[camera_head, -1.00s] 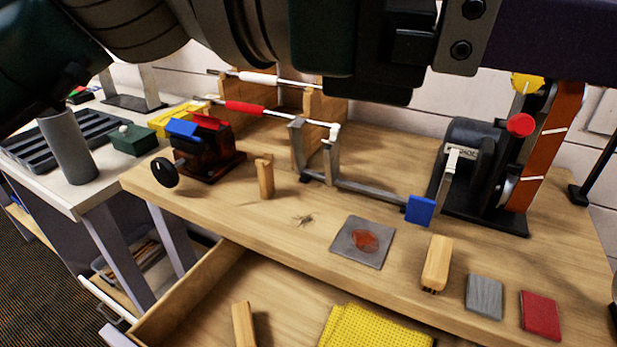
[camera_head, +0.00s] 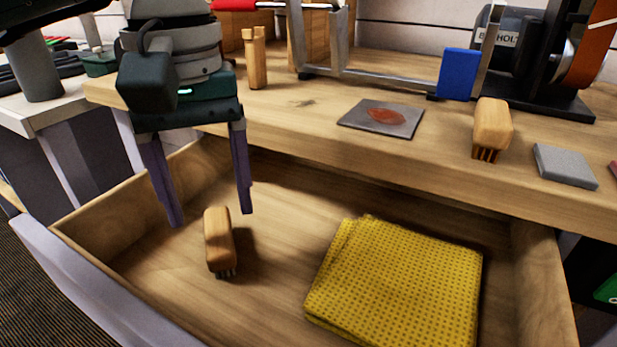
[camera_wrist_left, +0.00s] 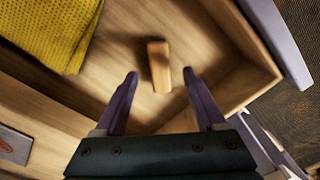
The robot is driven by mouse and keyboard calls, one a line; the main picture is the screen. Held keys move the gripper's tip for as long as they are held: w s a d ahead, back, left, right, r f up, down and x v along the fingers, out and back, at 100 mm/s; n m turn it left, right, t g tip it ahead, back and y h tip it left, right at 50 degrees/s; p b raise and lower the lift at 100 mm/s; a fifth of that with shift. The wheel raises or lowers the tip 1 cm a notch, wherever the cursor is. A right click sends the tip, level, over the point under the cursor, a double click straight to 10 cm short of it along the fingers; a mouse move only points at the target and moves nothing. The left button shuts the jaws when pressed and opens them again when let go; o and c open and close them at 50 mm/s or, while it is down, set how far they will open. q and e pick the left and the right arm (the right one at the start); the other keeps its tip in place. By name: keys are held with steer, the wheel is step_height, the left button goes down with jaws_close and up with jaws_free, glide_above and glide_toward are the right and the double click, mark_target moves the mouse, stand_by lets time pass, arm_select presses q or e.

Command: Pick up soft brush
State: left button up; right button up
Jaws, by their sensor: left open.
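A small wooden-handled brush (camera_head: 219,241) lies in the open drawer, its short bristles showing at the near end. It also shows in the left wrist view (camera_wrist_left: 158,66), just beyond and between my fingertips. My left gripper (camera_head: 208,216) hangs over the drawer, open and empty, its two purple fingers pointing down behind the brush. I see no contact between them. A second wooden brush (camera_head: 492,126) with brown bristles stands on the bench top; I cannot tell from looks which is softer. My right gripper is not in view.
A folded yellow cloth (camera_head: 400,285) lies in the drawer right of the brush. The drawer's walls (camera_head: 105,220) and the bench edge (camera_head: 330,150) surround the gripper closely. A grey plate with a red patch (camera_head: 383,118) and a grey pad (camera_head: 565,166) lie on the bench.

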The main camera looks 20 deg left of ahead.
mark_target(218, 236)
arm_select(q)
step_height(218, 236, down, 6)
steer(key=shift+s+d+r+b, duration=0.1)
steer(key=shift+d+r+b, duration=0.05)
steer(key=shift+r+b, duration=0.15)
jaws_close()
stand_by(0.5)
